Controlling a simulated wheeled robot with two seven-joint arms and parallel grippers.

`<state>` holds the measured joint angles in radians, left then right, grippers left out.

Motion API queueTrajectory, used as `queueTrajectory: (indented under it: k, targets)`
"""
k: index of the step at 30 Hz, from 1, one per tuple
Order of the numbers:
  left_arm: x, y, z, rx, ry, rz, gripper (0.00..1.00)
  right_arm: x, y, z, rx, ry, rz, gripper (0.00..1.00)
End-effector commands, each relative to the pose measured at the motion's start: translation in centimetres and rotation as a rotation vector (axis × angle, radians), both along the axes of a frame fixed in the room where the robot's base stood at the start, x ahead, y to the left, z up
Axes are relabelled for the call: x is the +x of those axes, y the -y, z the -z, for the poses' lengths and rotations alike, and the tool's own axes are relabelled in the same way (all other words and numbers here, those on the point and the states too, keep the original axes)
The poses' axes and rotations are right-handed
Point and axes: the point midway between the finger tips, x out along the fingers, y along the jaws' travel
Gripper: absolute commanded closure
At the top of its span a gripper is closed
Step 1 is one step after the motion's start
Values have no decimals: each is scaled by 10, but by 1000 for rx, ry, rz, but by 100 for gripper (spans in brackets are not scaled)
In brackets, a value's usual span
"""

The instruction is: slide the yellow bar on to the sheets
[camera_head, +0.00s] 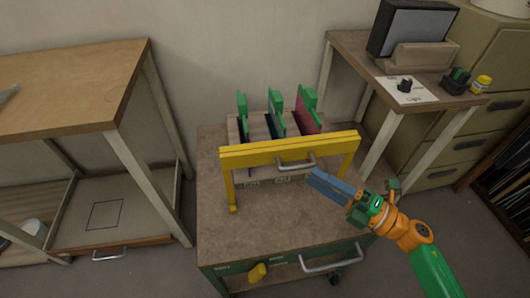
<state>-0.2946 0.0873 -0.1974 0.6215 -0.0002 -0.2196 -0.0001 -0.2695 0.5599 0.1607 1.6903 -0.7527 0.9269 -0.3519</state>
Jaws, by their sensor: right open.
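The yellow bar (262,153) is a long crosspiece with a leg near each end and a grey handle (297,163) on its front. It stands upright on the brown-topped cart, in front of a rack with the sheets. The sheets stand on edge with green holders; a pinkish-red sheet (305,119) is at the right and darker ones are to its left. The bar hides their lower parts. My right gripper (322,182) is open, with blue-grey fingers just below and right of the handle, apparently not holding it. My left gripper is out of view.
The cart top (270,222) is clear in front of the bar. A wooden table (70,85) stands left, above a lower shelf. A side table (350,50) at the right back holds a dark box, paper and small jars. Filing drawers stand at right.

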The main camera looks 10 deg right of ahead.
Motion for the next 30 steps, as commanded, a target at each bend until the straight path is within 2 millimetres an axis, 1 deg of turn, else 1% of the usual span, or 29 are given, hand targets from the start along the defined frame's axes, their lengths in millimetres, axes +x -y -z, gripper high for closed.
queueTrajectory:
  k: [2,5,9,12,20,23,24,25,26,30]
  targets:
    - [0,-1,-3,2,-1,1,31,5,-6,-4,1,4,-2,55]
    - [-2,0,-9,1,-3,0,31,19,-21,-8,3,4,-1,55]
    - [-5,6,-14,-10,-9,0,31,37,-40,-10,4,3,-1,55]
    - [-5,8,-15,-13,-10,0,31,45,-49,-10,4,-1,1,55]
    - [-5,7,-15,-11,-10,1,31,47,-51,-9,2,-1,1,55]
    - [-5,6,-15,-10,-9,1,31,47,-51,-8,2,-2,1,80]
    - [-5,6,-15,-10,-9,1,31,47,-51,-8,2,-2,1,90]
    - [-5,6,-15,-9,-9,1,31,47,-51,-8,2,-2,1,98]
    - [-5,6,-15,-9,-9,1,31,47,-51,-8,2,-2,1,100]
    - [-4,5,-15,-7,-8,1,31,47,-51,-8,2,-2,1,100]
